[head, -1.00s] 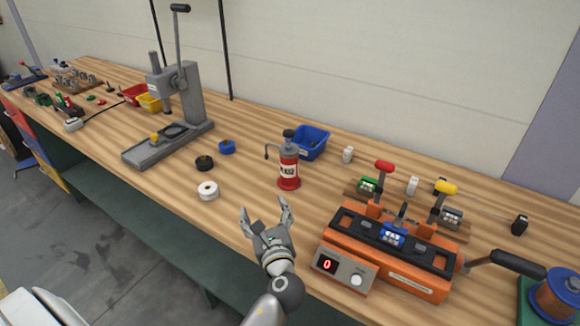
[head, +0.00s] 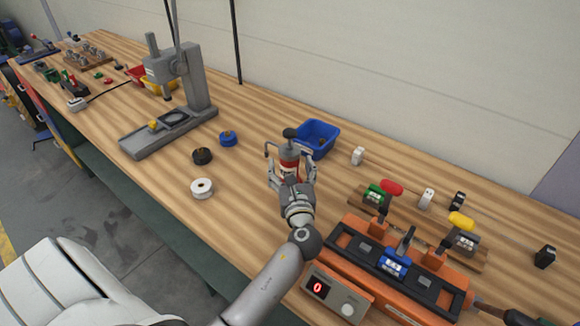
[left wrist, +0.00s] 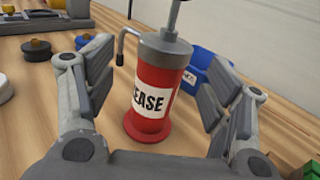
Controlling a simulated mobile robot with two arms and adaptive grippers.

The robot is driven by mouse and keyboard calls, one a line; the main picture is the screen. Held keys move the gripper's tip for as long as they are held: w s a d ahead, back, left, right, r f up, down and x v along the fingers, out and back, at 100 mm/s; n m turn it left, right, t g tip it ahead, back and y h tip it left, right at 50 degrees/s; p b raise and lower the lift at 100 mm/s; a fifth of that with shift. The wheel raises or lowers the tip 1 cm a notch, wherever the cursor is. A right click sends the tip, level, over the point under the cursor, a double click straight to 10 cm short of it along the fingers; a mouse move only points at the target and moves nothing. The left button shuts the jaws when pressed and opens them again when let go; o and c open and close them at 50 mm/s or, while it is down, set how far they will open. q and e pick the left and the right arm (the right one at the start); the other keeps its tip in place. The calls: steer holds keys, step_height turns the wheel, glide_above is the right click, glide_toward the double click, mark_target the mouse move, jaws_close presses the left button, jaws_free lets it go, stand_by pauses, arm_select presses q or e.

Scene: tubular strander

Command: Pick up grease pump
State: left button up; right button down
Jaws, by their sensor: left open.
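The grease pump (head: 289,158) is a red cylinder with a grey cap, a side spout and a white label. It stands upright on the wooden bench. In the left wrist view the grease pump (left wrist: 158,88) stands between the open fingers, with a gap showing at the left finger; contact on the right side cannot be told. My left gripper (head: 291,176) is open around its body, and in the head view it hides the pump's lower part. The left gripper (left wrist: 155,105) spans the pump in the wrist view. My right gripper is not in view.
A blue bin (head: 318,138) stands close behind the pump. An orange fixture (head: 392,262) with levers is at the right.

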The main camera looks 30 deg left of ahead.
mark_target(290, 153)
arm_select(q)
steer(key=shift+w+a, duration=0.4)
steer(key=shift+w, duration=0.15)
steer(key=p+x, duration=0.1)
steer(key=x, duration=0.3)
steer(key=shift+w+f, duration=0.15)
steer(key=shift+w, duration=0.05)
steer(key=shift+w+a+f, duration=0.1)
steer(key=shift+w+a, duration=0.1)
steer(key=shift+w, duration=0.1)
steer(key=c, duration=1.6)
jaws_close()
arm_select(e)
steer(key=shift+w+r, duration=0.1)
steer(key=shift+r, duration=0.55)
